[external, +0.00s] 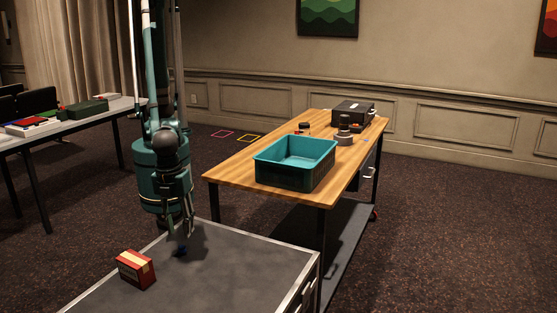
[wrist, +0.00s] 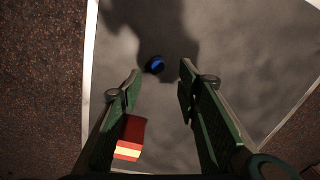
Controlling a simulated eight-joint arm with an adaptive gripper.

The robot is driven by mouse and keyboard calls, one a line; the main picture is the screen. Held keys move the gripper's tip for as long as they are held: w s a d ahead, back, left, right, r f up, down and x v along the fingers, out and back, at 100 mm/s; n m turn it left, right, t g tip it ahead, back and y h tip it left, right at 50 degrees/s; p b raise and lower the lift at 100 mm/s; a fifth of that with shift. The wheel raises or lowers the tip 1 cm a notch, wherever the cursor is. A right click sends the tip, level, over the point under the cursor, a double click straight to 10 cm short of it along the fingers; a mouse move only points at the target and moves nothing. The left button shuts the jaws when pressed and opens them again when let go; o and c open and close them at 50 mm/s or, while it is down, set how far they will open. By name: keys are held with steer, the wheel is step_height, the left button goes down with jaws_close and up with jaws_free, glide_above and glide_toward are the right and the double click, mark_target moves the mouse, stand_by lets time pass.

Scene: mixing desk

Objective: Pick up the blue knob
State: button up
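The blue knob (wrist: 154,65) is a small dark round piece with a blue top, lying on the grey desk top (wrist: 235,55) in the wrist view. In the external view the knob (external: 181,252) is a small dark blue spot just below my gripper (external: 179,236). My gripper also shows in the wrist view (wrist: 161,72), with its two green fingers wide apart and nothing between them. The knob appears between and slightly beyond the fingertips, closer to the left one. The gripper points down above the desk.
A red box (external: 136,268) with a pale band lies on the desk left of the gripper; it also shows beside the left finger in the wrist view (wrist: 131,138). A wooden table (external: 235,177) with a teal bin (external: 296,179) stands to the right. The desk around the knob is clear.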

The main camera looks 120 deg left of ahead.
mark_target(182, 247)
stand_by(0.3)
steer(key=shift+f+b, duration=0.3)
steer(key=shift+f, duration=1)
steer(key=shift+d+f+b, duration=0.1)
steer(key=shift+f+b, duration=0.75)
steer(key=shift+f, duration=1.75)
steer(key=shift+s, duration=0.1)
steer(key=shift+c, duration=0.7)
steer(key=c, duration=0.7)
